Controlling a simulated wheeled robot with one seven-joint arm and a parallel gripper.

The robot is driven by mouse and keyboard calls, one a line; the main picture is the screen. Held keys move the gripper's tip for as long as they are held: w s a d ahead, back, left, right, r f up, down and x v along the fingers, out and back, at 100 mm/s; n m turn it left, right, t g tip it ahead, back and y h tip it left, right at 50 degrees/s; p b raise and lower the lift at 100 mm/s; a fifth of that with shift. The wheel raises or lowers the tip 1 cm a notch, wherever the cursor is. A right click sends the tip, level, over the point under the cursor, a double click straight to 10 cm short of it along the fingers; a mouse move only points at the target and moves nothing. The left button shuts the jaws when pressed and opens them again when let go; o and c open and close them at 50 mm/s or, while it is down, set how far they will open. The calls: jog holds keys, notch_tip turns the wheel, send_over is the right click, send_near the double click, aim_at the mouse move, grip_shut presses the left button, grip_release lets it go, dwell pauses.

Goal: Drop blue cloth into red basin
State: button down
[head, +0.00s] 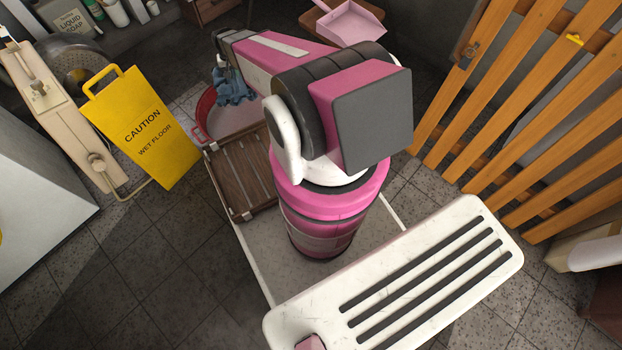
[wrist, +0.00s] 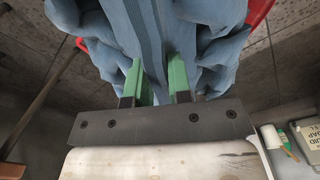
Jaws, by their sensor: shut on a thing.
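The blue cloth (head: 233,88) hangs crumpled from my gripper (head: 221,62) in the head view. In the wrist view the blue cloth (wrist: 205,35) fills the top middle, and the green fingers of my gripper (wrist: 155,80) are shut on it. The red basin (head: 201,128) stands on the floor below the cloth, partly hidden by my arm. The cloth appears over the basin, with its lower end near the far rim in the head view. Bits of the red rim (wrist: 262,12) show beside the cloth in the wrist view.
A yellow wet-floor sign (head: 148,130) stands left of the basin. A brown slatted wooden board (head: 240,175) lies in front of the basin. A pink dustpan (head: 350,22) is at the back. An orange slatted wooden gate (head: 500,95) stands at right. Bottles (head: 115,12) line a back-left shelf.

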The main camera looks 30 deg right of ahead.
jog(key=f, duration=0.6)
jog(key=s+f, duration=0.1)
jog(key=f, duration=0.2)
notch_tip(320, 180, down, 6)
jog(key=c, duration=1)
grip_release()
jog(key=shift+o, duration=0.2)
notch_tip(320, 180, up, 11)
jog(key=shift+f, duration=0.1)
